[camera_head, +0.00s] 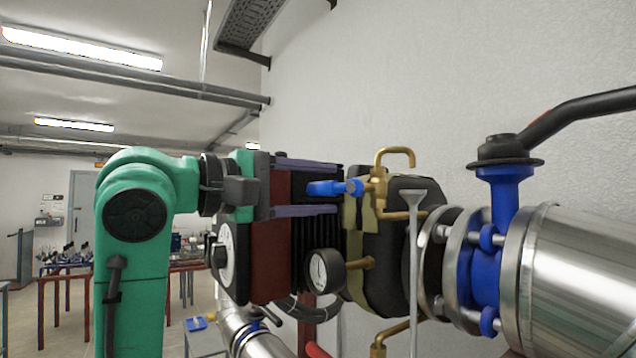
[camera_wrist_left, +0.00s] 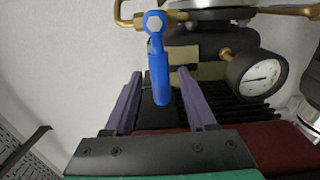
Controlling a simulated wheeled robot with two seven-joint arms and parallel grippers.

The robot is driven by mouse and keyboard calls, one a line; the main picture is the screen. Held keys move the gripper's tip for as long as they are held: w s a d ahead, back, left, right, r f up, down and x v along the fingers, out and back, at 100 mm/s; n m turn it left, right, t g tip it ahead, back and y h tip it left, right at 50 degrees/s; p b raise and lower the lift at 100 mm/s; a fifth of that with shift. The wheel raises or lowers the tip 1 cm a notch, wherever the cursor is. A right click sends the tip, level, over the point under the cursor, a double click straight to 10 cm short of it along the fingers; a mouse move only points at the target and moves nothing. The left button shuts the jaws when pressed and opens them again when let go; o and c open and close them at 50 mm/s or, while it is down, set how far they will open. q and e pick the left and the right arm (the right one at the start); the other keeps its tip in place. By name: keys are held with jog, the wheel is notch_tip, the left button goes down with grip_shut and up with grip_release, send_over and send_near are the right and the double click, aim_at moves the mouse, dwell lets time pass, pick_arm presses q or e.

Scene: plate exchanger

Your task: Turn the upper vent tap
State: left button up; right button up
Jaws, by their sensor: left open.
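The upper vent tap has a blue lever handle (camera_head: 335,188) and a brass body (camera_head: 378,190) with a hooked brass pipe on top. The handle points left in the head view, towards my left gripper (camera_head: 337,190). That gripper is open, with one purple finger above the handle and one below. In the left wrist view the blue handle (camera_wrist_left: 161,82) hangs down from its hex nut, its free end between the two fingers of the left gripper (camera_wrist_left: 159,73). Gaps show on both sides there, so the jaws look apart from it. My right gripper is out of view.
A pressure gauge (camera_head: 324,270) sits close below the tap, and also shows in the wrist view (camera_wrist_left: 263,76). The ribbed plate exchanger stands behind the fingers. A blue valve (camera_head: 487,265) with a long black lever (camera_head: 580,112) and steel pipe are at right. A wall is behind.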

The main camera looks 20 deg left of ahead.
pick_arm(q)
jog(key=shift+w+d, duration=0.1)
grip_shut()
dwell(1.2)
